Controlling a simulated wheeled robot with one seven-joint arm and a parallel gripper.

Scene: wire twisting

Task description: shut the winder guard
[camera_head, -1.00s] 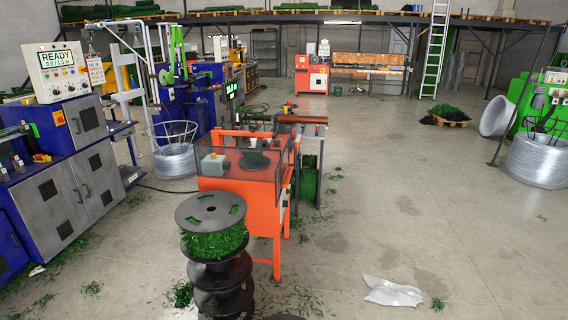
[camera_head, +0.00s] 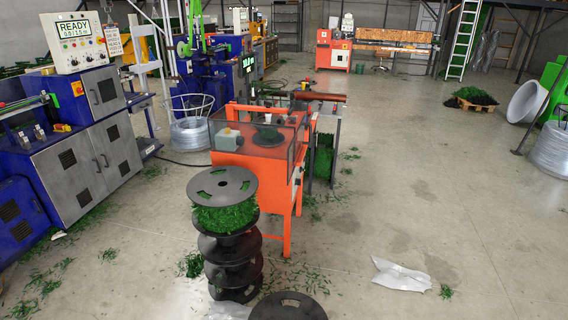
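The orange winder (camera_head: 277,172) stands near the middle of the head view on orange legs. A see-through guard (camera_head: 287,151) with dark edges stands around its top. Through the guard I see a grey box with a green button (camera_head: 229,137) and a dark round plate (camera_head: 267,136) with green on it. I cannot tell from this distance how far the guard's panels are open. My gripper is not in view.
A stack of black spools (camera_head: 222,190) with green strands stands in front of the winder, with another black disc (camera_head: 287,307) at the bottom edge. Blue machines (camera_head: 80,165) line the left. A white sheet (camera_head: 401,275) lies on the floor. The floor at right (camera_head: 430,200) is mostly clear.

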